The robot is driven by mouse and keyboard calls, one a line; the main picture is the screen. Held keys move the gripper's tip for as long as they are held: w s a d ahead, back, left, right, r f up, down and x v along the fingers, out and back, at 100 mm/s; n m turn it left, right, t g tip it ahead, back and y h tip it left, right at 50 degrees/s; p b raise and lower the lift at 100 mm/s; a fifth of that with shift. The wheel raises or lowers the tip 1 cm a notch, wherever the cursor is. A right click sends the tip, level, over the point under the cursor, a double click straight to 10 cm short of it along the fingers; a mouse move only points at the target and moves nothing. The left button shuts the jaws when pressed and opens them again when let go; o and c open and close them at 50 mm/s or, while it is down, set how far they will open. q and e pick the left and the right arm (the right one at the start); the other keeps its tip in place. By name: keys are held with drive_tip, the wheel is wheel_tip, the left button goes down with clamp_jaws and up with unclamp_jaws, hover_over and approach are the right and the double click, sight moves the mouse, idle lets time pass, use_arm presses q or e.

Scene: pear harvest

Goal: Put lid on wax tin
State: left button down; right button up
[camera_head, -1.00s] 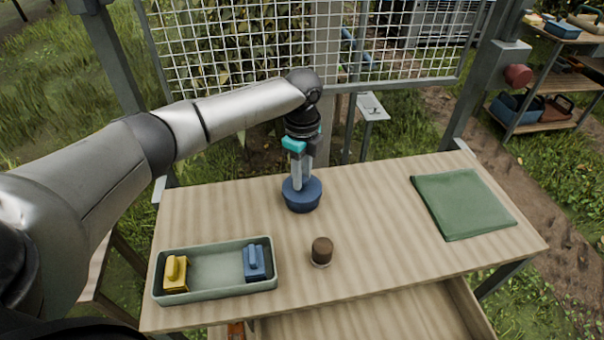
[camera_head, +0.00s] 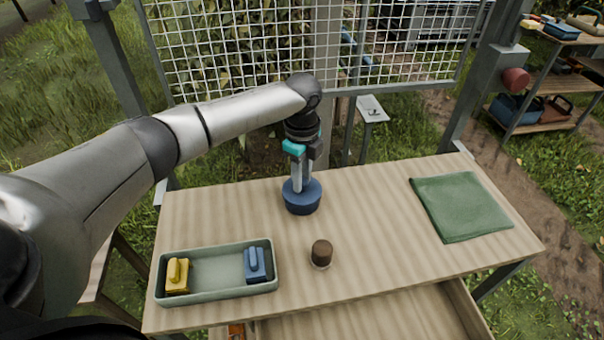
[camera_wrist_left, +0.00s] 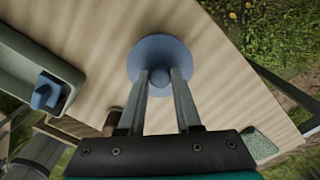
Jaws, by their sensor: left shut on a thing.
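The wax tin with its lid (camera_head: 302,197) is a round dark blue shape at the back middle of the table. In the left wrist view the round blue lid (camera_wrist_left: 160,55) has a small knob, and it covers what lies below. My left gripper (camera_head: 302,184) points straight down over it, shut on the lid's knob; its two fingers also show in the left wrist view (camera_wrist_left: 160,80). The lid looks seated on the tin or very close to it; I cannot tell if there is a gap. My right gripper is not in view.
A grey-green tray (camera_head: 216,291) at the front left holds a yellow block (camera_head: 177,275) and a blue block (camera_head: 255,264). A small brown-topped jar (camera_head: 321,254) stands front middle. A folded green cloth (camera_head: 460,205) lies at right. The table (camera_head: 375,220) between is clear.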

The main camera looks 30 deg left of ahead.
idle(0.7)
use_arm(q)
drive_tip(key=shift+p, duration=0.5)
drive_tip(key=shift+f, duration=0.6)
drive_tip(key=c, duration=0.9)
unclamp_jaws()
wheel_tip(320, 180, up, 11)
drive_tip(key=p, duration=1.1)
